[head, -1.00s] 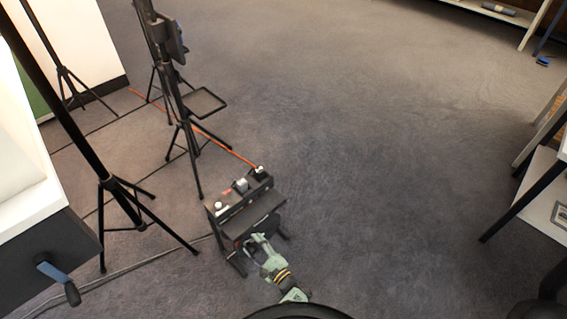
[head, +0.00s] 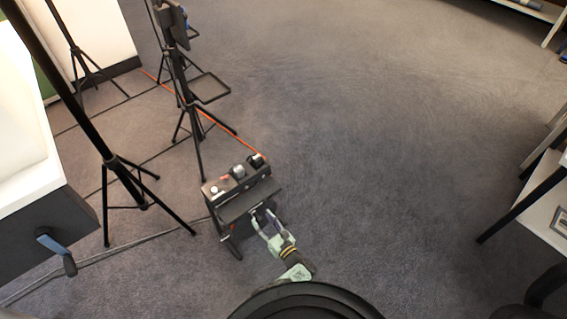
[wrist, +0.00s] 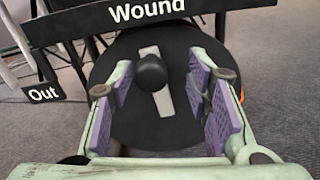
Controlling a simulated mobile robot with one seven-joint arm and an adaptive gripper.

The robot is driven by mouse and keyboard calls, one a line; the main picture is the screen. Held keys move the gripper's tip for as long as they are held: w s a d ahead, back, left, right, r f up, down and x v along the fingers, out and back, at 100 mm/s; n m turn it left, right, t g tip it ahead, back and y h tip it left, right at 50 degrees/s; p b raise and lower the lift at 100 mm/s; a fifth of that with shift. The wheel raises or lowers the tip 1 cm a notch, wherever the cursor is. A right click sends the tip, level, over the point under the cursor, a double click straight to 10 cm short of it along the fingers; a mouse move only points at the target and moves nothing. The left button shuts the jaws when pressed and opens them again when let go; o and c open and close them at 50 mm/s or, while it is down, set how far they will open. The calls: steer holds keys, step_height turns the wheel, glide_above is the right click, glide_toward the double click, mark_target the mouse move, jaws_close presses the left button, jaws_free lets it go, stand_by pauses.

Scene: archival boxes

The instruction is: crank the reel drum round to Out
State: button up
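The reel drum (wrist: 130,120) is a black disc facing me in the wrist view. A light grey crank bar (wrist: 163,100) lies across it, nearly upright, with a dark round knob (wrist: 150,72) on its upper part, toward the "Wound" sign (wrist: 146,11). The "Out" sign (wrist: 44,93) is at the drum's left. My gripper (wrist: 160,76) is open, with its purple-padded fingers on either side of the knob and visible gaps between. In the head view my gripper (head: 263,221) is at the front of the small black stand (head: 245,205); the drum is mostly hidden there.
Small devices, including a grey one (head: 238,172), sit on top of the stand. Black tripods (head: 128,185) and an orange cable (head: 215,121) are to its left and behind. A blue crank handle (head: 53,244) juts from a dark box at far left.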

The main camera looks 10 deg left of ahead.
steer(key=p+v, duration=0.2)
steer(key=v, duration=0.7)
steer(key=w+a+r+n+g+h, duration=0.1)
steer(key=w+a+r+n+h, duration=0.1)
steer(key=w+r+n, duration=0.5)
steer(key=w+a+r+n+g+h, duration=0.1)
steer(key=w+r+n, duration=0.6)
steer(key=w, duration=0.7)
steer(key=shift+w+a+r+n+g+h, duration=0.4)
steer(key=shift+a+r+g, duration=0.15)
steer(key=shift+r, duration=0.2)
